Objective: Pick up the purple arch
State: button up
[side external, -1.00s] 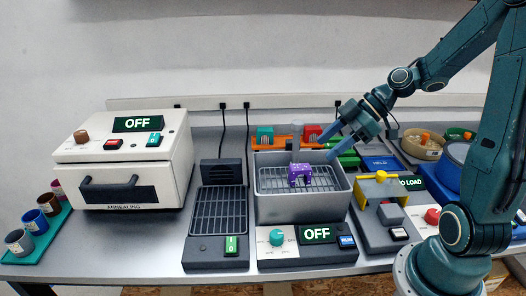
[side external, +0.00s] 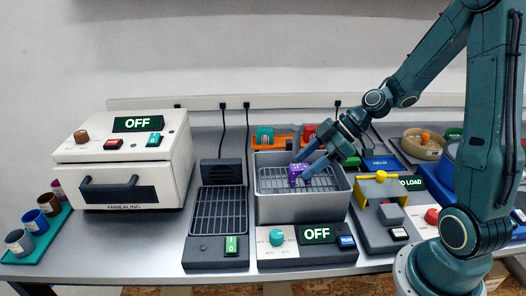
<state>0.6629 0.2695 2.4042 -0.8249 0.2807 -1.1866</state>
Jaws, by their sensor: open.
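The purple arch (side external: 297,174) stands on the wire rack inside the grey open-topped basin (side external: 300,207). The basin belongs to a unit whose display reads OFF. My gripper (side external: 303,166) reaches into the basin from the upper right. Its two blue fingers are apart, one behind the arch and one at its right side. The fingers cover part of the arch's right side. I cannot tell whether either finger touches it.
A white annealing oven (side external: 124,165) stands at the left, with a dark grated unit (side external: 218,215) between it and the basin. A grey fixture with a yellow clamp (side external: 381,190) is right of the basin. Coloured parts on an orange rack (side external: 268,140) stand behind it.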

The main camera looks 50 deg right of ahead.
aim_at(300, 167)
jog(key=shift+x, duration=2.2)
jog(key=shift+r, duration=0.15)
jog(key=shift+c, duration=0.4)
jog(key=c, duration=1)
